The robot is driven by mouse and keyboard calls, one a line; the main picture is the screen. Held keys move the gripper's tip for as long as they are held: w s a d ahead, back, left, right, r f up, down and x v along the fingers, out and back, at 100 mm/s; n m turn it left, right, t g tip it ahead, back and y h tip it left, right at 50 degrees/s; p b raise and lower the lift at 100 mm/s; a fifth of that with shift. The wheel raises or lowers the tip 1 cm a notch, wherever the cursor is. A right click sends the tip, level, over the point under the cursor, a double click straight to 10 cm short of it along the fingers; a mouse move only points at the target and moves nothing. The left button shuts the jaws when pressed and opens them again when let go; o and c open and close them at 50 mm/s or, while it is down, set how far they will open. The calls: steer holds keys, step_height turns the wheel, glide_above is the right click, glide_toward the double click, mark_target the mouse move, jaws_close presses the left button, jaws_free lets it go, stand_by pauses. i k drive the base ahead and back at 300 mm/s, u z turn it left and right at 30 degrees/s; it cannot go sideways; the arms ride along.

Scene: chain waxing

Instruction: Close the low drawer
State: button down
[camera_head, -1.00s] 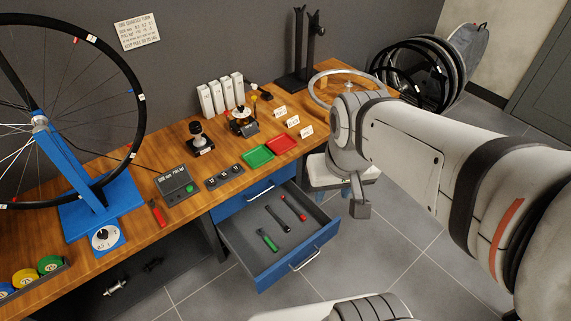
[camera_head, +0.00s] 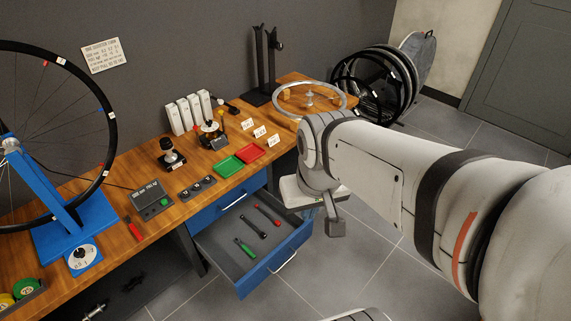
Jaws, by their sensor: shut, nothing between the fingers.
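The low drawer (camera_head: 262,273) under the workbench is pulled out. Its blue front panel with a pale bar handle (camera_head: 284,262) faces the lower right. Inside its grey tray lie a green-handled tool (camera_head: 244,247), a black tool (camera_head: 254,227) and a red tool (camera_head: 267,214). My gripper (camera_head: 335,229) hangs down below my wrist, to the right of the drawer front in the picture. It appears as a small dark grey block, shut and empty, and does not appear to touch the drawer. Its fingertips are not clearly separate.
A blue upper drawer (camera_head: 229,206) is shut above the low one. The wooden bench (camera_head: 123,245) holds a green tray (camera_head: 228,166), a red tray (camera_head: 250,152) and a wheel stand (camera_head: 75,222). Grey floor in front is free.

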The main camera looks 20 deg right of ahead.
mark_target(216, 244)
steer(key=u, duration=0.15)
steer(key=k, duration=0.2)
steer(key=z, duration=0.75)
steer(key=i, duration=0.65)
steer(key=z, duration=0.1)
